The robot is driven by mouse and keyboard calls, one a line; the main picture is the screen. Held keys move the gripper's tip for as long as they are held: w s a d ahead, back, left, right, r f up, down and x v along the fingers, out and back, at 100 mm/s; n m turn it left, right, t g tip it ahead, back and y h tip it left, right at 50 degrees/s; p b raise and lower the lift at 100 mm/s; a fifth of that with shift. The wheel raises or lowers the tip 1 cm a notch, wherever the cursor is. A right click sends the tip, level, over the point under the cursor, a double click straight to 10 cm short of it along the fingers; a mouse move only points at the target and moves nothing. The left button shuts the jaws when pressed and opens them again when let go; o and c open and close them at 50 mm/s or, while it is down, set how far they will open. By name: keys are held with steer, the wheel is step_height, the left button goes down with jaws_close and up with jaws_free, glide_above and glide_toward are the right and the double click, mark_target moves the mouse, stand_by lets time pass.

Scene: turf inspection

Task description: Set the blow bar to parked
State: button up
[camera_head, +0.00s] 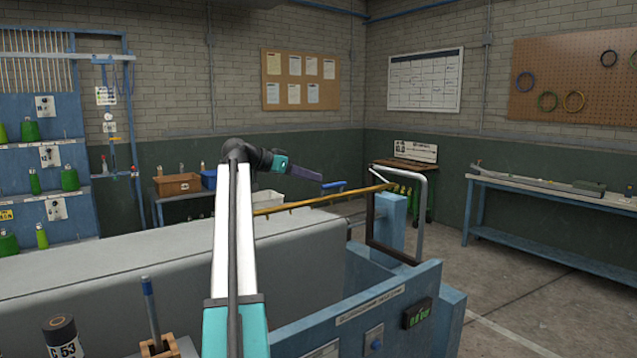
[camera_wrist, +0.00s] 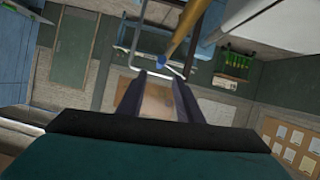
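The blow bar appears to be the long brass-yellow bar (camera_head: 318,200) running above the back edge of the grey bed toward a blue post at its right. A blue handle (camera_head: 333,186) shows just above the bar in the head view. In the wrist view the yellow bar (camera_wrist: 188,30) runs up and right, with a small blue end (camera_wrist: 161,62) near the finger gap. My gripper (camera_head: 318,172) is up and left of the blue handle, apart from it. In the wrist view my gripper (camera_wrist: 160,98) has two dark fingers spread with nothing between them.
The blue post (camera_head: 390,222) and a bent metal frame (camera_head: 424,205) stand at the bar's right end. The grey bed (camera_head: 110,265) lies below my arm. A blue panel with a green display (camera_head: 416,313) is in front. A workbench (camera_head: 560,190) stands at right beside clear floor.

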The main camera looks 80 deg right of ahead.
steer(key=shift+v, duration=1.75)
